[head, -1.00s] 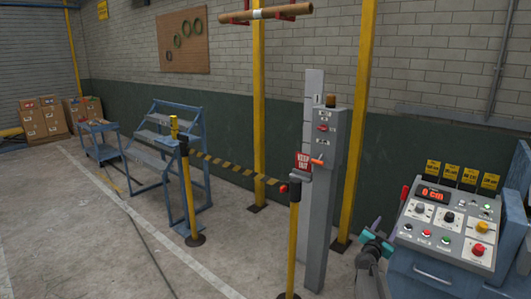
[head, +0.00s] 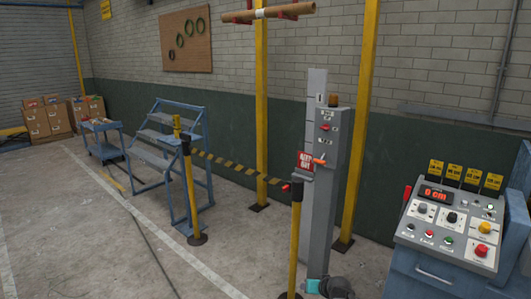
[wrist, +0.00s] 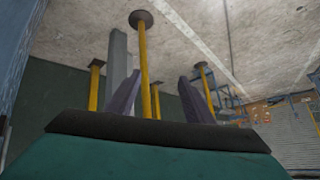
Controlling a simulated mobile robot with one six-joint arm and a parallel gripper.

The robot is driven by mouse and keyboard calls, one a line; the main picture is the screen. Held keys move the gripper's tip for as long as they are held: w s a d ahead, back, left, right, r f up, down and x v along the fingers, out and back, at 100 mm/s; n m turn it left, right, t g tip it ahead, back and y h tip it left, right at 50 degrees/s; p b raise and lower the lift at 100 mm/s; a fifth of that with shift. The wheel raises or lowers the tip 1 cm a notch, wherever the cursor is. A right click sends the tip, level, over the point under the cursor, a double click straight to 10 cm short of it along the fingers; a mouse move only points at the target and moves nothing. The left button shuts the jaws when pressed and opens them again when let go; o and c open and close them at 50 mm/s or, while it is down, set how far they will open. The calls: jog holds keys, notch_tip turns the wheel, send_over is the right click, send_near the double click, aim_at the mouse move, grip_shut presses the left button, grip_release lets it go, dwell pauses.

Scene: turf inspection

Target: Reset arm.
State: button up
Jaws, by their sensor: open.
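My gripper (wrist: 161,88) shows in the wrist view as two purple-grey fingers standing apart, with nothing between them. Behind them is a wide dark band and a teal part of my arm. In the head view only a teal and dark grey part of my arm shows at the bottom edge, in front of the base of the grey post (head: 317,190); the fingertips cannot be made out there. The control console (head: 450,225) stands to the right of my arm, apart from it. Its red display reads "0 cm".
A yellow barrier post (head: 295,240) with a striped tape (head: 235,168) stands close left of the grey post. Blue steps (head: 165,140), a blue cart (head: 104,142) and cardboard boxes (head: 45,118) stand farther left. The floor at the front left is clear.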

jog(key=s+a+f+g+h, duration=0.1)
jog(key=s+f+g, duration=0.25)
jog(key=s, duration=0.75)
jog(key=s+f+g+h, duration=0.1)
jog(key=s+f+g, duration=0.3)
jog(key=s, duration=0.7)
jog(key=s+f+g+b, duration=0.2)
jog(key=s+f+g, duration=0.1)
jog(key=s+f, duration=0.7)
jog(key=s+f+g+b, duration=0.2)
jog(key=s+f+g, duration=0.1)
jog(key=s+f, duration=0.8)
jog(key=s, duration=0.5)
jog(key=shift+s+a+f+n+g, duration=0.15)
jog(key=shift+a+n+g, duration=0.05)
jog(key=shift+n+g, duration=0.2)
jog(key=shift+c, duration=0.2)
